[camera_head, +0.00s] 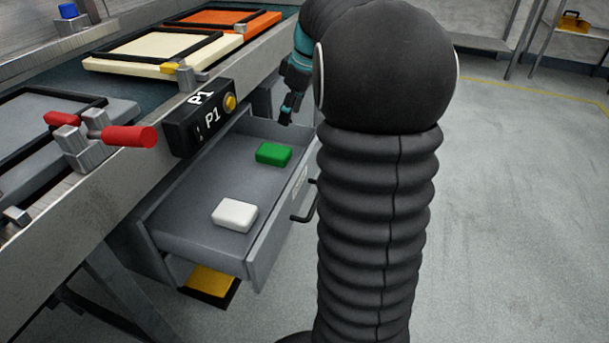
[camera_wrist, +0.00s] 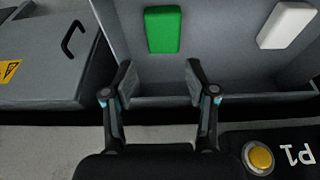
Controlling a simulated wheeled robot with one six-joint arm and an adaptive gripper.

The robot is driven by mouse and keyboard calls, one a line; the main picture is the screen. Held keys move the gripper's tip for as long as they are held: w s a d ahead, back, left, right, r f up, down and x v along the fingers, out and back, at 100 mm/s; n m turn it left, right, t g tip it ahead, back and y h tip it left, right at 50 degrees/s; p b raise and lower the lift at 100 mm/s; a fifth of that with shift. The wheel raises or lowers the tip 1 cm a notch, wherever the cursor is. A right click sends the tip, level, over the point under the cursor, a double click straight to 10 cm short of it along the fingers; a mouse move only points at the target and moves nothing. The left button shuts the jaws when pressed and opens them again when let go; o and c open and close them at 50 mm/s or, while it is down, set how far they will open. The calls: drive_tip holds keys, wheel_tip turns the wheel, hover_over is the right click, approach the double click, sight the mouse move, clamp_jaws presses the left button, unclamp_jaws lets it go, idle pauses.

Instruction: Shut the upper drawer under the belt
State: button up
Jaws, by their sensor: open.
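The upper drawer (camera_head: 180,215) is pulled out from under the belt, and its inside shows in both views. A green block (camera_head: 273,154) and a white block (camera_head: 234,215) lie in it; both also show in the wrist view. Its front panel (camera_head: 272,245) carries a dark handle (camera_head: 304,208), partly hidden behind my arm in the head view. My gripper (camera_head: 288,108) is at the drawer's far end in the head view. In the wrist view my gripper (camera_wrist: 160,84) is open, with nothing between its fingers. I cannot tell whether it touches the drawer.
The control box P1 (camera_head: 203,122) with a yellow button hangs at the belt's edge, close to my gripper. A yellow item (camera_head: 210,281) shows below the drawer. A grey unit with a handle (camera_wrist: 74,38) stands left in the wrist view. The floor at right is clear.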

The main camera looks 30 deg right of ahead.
drive_tip(key=shift+m, duration=0.7)
drive_tip(key=s+d, duration=0.1)
drive_tip(key=d, duration=0.1)
drive_tip(key=s+d, duration=0.1)
drive_tip(key=d, duration=0.2)
drive_tip(key=shift+s+d+f, duration=0.2)
drive_tip(key=shift+s+d, duration=0.2)
drive_tip(key=c, duration=0.8)
drive_tip(key=s+d+m, duration=0.1)
drive_tip(key=d, duration=0.1)
drive_tip(key=s+d+m, duration=0.1)
drive_tip(key=s+d, duration=0.1)
drive_tip(key=s+d+m, duration=0.1)
drive_tip(key=s+d, duration=0.1)
drive_tip(key=d, duration=0.1)
drive_tip(key=shift+d+f+t, duration=0.1)
drive_tip(key=shift+f+t, duration=0.15)
drive_tip(key=shift+t, duration=0.05)
clamp_jaws()
drive_tip(key=s+d+r+m+t+y, duration=0.1)
drive_tip(key=s+d+m+t+y, duration=0.35)
drive_tip(key=m, duration=1.45)
drive_tip(key=w+a+f+m+b, duration=0.2)
drive_tip(key=w+a+f+m, duration=0.3)
drive_tip(key=m, duration=0.7)
drive_tip(key=shift+w+a+g+h+b, duration=0.45)
drive_tip(key=shift+w+a, duration=0.65)
drive_tip(key=shift+a, duration=0.45)
